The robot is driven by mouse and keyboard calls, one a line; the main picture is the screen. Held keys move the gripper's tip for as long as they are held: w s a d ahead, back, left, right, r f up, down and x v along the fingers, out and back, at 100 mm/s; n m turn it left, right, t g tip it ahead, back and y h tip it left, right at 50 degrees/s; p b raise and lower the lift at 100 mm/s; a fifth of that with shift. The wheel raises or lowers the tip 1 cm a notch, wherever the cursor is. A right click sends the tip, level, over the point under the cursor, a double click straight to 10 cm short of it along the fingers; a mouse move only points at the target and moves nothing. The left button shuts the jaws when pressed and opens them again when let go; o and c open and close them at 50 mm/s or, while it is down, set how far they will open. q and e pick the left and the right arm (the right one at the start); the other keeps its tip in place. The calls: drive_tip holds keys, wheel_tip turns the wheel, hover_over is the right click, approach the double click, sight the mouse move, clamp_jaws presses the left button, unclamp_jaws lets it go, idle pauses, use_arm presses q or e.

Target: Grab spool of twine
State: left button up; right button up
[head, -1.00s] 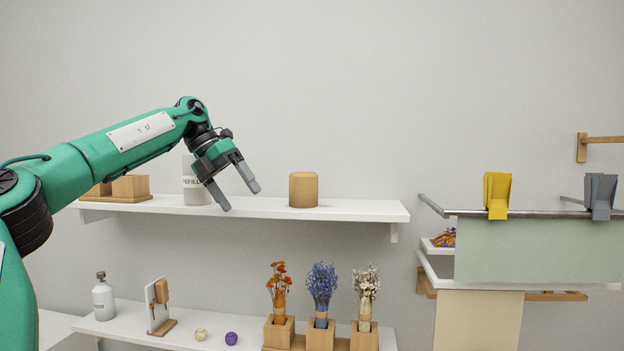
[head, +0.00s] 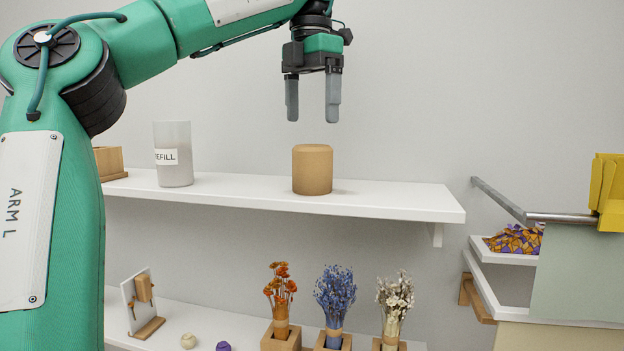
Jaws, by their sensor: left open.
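The spool of twine (head: 312,170) is a tan-brown cylinder standing upright on the upper white shelf, right of the shelf's middle. My left gripper (head: 312,112) is directly above it in the head view, pointing down, with its two grey fingers apart and nothing between them. A visible gap separates the fingertips from the spool's top. My right gripper is not in view.
A REFILL container (head: 173,155) and a wooden box (head: 109,162) stand left on the upper shelf (head: 400,200). Dried flowers in wooden holders (head: 333,340) are below. Yellow clips (head: 608,190) hang on a rail at right. The shelf right of the spool is clear.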

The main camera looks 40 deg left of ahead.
sight(312, 146)
use_arm(q)
drive_tip(key=f, duration=0.3)
drive_tip(key=w+f, duration=0.1)
drive_tip(key=f, duration=0.1)
drive_tip(key=shift+w+a+f+p, duration=0.1)
drive_tip(key=shift+a+p, duration=0.2)
drive_tip(key=shift+f, duration=0.2)
drive_tip(key=shift+s+d+f+p, duration=0.1)
drive_tip(key=shift+s+f+p, duration=0.15)
drive_tip(key=shift+p, duration=0.1)
drive_tip(key=shift+f+p, duration=0.35)
drive_tip(key=f, duration=0.1)
drive_tip(key=f+p, duration=0.1)
drive_tip(key=f, duration=0.1)
drive_tip(key=shift+w+a+f+p, duration=0.15)
drive_tip(key=shift+w+a+p, duration=0.1)
drive_tip(key=shift+w+p, duration=0.05)
drive_tip(key=shift+f, duration=0.4)
drive_tip(key=shift+s+d, duration=0.1)
drive_tip(key=shift+d, duration=0.1)
drive_tip(key=shift+c, duration=1.3)
drive_tip(key=c, duration=0.7)
drive_tip(key=shift+a, duration=0.1)
drive_tip(key=shift+c, duration=0.7)
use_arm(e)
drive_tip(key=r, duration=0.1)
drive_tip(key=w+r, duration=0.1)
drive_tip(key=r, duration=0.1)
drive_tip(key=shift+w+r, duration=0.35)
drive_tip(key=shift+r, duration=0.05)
